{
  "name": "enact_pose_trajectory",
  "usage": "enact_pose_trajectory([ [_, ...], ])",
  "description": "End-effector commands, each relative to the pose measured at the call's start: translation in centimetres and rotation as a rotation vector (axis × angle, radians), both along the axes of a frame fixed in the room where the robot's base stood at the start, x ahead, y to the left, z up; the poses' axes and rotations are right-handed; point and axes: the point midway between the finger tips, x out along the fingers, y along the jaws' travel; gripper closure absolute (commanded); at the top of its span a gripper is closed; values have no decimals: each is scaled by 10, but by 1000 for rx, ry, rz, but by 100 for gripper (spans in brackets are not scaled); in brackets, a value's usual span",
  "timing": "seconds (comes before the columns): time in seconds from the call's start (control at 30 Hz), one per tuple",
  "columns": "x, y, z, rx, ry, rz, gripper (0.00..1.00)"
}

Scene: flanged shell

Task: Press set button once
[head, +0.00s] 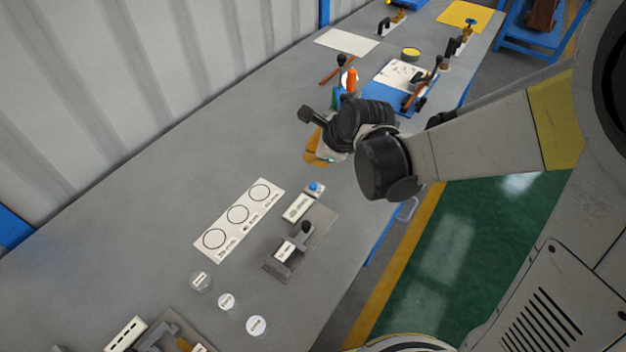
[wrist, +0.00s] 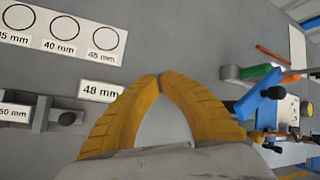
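A small blue button (head: 314,187) sits on a pale box at the end of a white label plate (head: 297,207) on the grey bench, in the head view. In the wrist view that plate (wrist: 101,91) reads "48 mm"; the button is not visible there, perhaps behind my finger. My gripper (head: 314,149) is above the bench, farther along it than the button and apart from it. In the wrist view the yellow fingers of my gripper (wrist: 160,76) meet at their tips, with nothing seen between them.
A grey gauge fixture (head: 287,252) with a black knob stands beside the label plate. A white card with circles (head: 238,218) and several round discs (head: 256,325) lie nearby. A blue clamp fixture (head: 385,97) and tools stand beyond my gripper. The bench left of the card is clear.

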Motion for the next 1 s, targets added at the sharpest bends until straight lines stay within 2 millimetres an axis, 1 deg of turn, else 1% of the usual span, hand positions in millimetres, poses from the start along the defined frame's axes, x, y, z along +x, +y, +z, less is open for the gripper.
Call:
enact_pose_trajectory([
  [0.03, 0, 0, -8, 0, 0, 0, 100],
  [0.5, 0, 0, -72, -1, 0, 1, 100],
  [0.67, 0, 0, -80, -1, 0, 1, 100],
  [1.0, 0, 0, -79, -1, 0, 1, 100],
])
